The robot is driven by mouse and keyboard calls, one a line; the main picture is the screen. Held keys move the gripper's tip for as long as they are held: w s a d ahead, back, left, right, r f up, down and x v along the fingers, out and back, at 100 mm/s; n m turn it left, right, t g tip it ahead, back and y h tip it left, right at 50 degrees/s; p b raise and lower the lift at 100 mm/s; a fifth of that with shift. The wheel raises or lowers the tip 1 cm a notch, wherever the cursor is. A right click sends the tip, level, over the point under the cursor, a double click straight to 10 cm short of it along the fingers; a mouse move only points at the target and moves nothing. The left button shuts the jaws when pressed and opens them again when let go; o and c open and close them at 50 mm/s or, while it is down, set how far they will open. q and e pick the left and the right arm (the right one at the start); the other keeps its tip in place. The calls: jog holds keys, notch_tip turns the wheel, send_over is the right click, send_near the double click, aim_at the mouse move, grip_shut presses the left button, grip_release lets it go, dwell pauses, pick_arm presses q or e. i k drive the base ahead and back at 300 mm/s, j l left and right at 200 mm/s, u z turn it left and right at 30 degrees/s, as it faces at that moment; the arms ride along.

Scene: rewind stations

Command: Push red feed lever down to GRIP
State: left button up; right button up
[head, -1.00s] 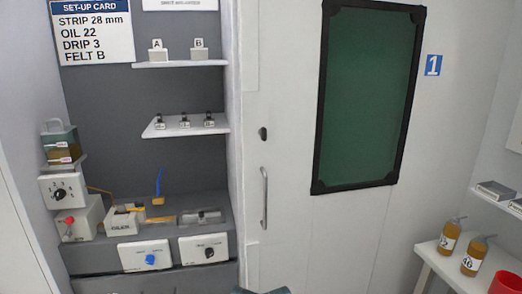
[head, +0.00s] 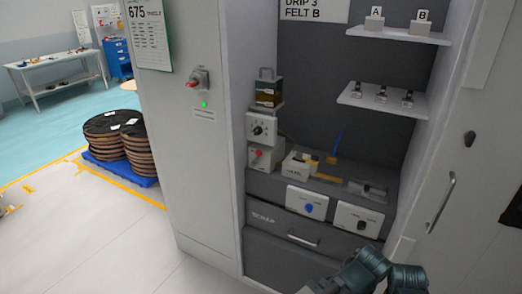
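The red feed lever (head: 258,153) is a small red knob on the front of a pale box at the left end of the grey bench in the recess. It is too small to tell its position or to read a GRIP mark. A teal and dark arm of mine shows at the bottom right, well below and right of the lever. No gripper fingertips are in view, and nothing touches the lever.
A dial box (head: 262,128) with a black knob sits above the lever box. A blue-knob panel (head: 307,202) and a black-knob panel (head: 357,219) front the bench. A cabinet wall (head: 205,180) borders the recess at left. Cable reels (head: 139,150) stand farther left, with open floor before them.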

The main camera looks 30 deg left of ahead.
aim_at(259, 152)
jog(key=j+u, duration=0.1)
jog(key=u, duration=1.1)
jog(key=i+j, duration=0.3)
jog(key=j, duration=0.15)
jog(key=i+j+u, duration=0.1)
jog(key=i+j, duration=0.2)
jog(key=j, duration=0.15)
jog(key=i+j, duration=0.3)
jog(key=j, duration=0.15)
jog(key=u, duration=0.05)
